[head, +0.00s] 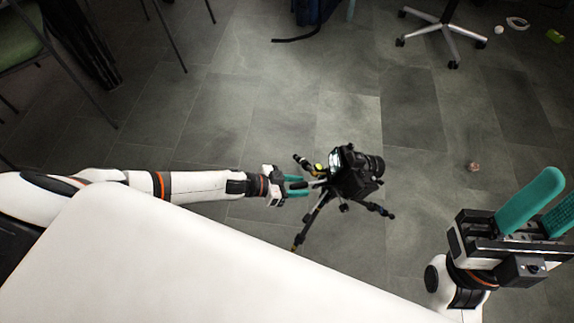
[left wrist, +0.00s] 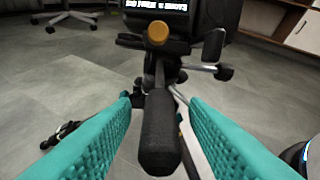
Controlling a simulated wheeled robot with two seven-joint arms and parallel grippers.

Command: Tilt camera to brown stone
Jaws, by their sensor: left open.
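A black camera (head: 355,172) sits on a tripod (head: 310,222) on the floor, its lens toward the right in the head view. My left gripper (head: 298,186) is open beside the camera's left side. In the left wrist view, the tripod's black pan handle (left wrist: 158,135) lies between the open teal fingers, with a visible gap to each. The camera's lit screen (left wrist: 155,5) is at the top edge. A small brown stone (head: 473,166) lies on the floor right of the camera. My right gripper (head: 553,192) is at the right edge, fingers apart and empty.
A white flat surface (head: 180,265) fills the lower left of the head view, in front of the tripod. A wheeled chair base (head: 445,30) stands at the top right and a green chair (head: 18,40) at the top left. The grey floor around the stone is clear.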

